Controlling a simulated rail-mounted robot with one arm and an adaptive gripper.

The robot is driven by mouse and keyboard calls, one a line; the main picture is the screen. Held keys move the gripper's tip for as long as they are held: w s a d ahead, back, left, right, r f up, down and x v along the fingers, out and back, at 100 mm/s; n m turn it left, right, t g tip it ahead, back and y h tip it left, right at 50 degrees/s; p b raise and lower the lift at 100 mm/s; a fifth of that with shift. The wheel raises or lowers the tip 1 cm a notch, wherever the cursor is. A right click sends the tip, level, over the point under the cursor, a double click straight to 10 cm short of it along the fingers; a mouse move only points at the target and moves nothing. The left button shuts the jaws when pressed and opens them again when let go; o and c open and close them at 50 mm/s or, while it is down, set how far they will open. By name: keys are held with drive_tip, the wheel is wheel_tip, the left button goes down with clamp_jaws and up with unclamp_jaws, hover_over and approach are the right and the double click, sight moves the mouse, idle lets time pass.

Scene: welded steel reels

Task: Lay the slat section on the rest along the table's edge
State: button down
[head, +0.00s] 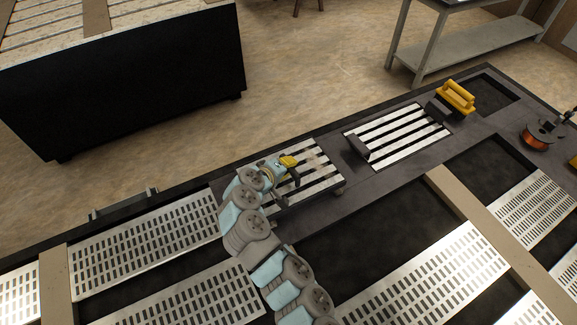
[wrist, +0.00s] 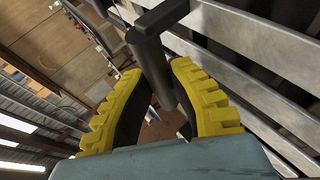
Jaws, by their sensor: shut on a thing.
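The slat section (head: 318,172), a panel of pale metal slats with dark gaps, is at the middle of the head view. My gripper (head: 289,161) is at its left part, yellow fingers shut. In the wrist view, my gripper (wrist: 158,88) is closed around a dark bar handle (wrist: 150,48), with the section's metal slats (wrist: 250,75) to the right. Whether the section touches the table below is unclear. Right of it, a slatted bed with dark upright blocks at its ends (head: 398,136) lies along the table's far edge and looks like the rest. My arm hides the section's left end.
The dark table (head: 380,190) has several recesses and perforated metal panels (head: 430,275). A yellow-handled block (head: 456,97) and a copper wire spool (head: 536,136) stand at the right. A black cabinet (head: 130,85) and a grey bench (head: 480,45) stand beyond the table.

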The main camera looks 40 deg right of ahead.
idle(0.4)
drive_tip(key=c, duration=1)
unclamp_jaws()
drive_tip(key=shift+w+d, duration=0.1)
drive_tip(key=shift+c, duration=0.2)
drive_tip(key=shift+f, duration=0.2)
drive_tip(key=shift+r+p, duration=2)
drive_tip(key=shift+r, duration=1.6)
